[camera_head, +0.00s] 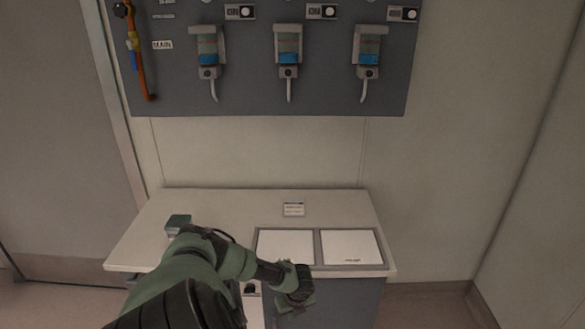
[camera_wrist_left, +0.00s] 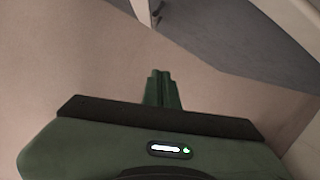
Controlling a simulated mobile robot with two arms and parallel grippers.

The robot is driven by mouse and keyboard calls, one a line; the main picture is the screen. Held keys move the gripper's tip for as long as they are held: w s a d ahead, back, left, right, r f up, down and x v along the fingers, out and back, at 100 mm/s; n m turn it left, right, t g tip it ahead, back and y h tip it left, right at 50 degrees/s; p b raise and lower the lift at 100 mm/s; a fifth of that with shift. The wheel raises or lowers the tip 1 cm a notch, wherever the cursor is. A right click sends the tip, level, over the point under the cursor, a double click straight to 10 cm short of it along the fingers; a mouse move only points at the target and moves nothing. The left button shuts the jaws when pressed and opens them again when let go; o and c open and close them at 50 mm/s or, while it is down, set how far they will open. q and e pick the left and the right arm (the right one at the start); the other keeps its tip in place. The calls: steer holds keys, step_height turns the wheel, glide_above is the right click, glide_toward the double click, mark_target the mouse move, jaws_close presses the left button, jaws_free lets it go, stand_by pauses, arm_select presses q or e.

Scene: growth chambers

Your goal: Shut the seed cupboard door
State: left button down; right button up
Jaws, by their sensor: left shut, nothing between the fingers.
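My left gripper (camera_head: 296,303) is in front of the front edge of a pale cabinet (camera_head: 215,205), low down and pointing at its grey front (camera_head: 345,302). In the left wrist view its green fingers (camera_wrist_left: 161,88) are together with nothing between them. Beyond them lie bare floor and a grey panel (camera_wrist_left: 235,38) with a pale edge at upper right; I cannot tell for sure whether this panel is the seed cupboard door. A small dark fitting (camera_wrist_left: 156,18) shows by a narrow pale strip. The fingers look apart from the panel. My arm hides part of the cabinet front.
The cabinet top bears a small green box (camera_head: 178,223), a label stand (camera_head: 293,209) and two white panels (camera_head: 286,246) in a grey frame. A grey board (camera_head: 250,75) with several dispensers hangs above. Floor is clear at right (camera_head: 430,305).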

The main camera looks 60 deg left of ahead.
arm_select(q)
steer(key=b+v, duration=0.1)
steer(key=v, duration=0.9)
steer(key=shift+s+a, duration=0.2)
steer(key=shift+s, duration=0.1)
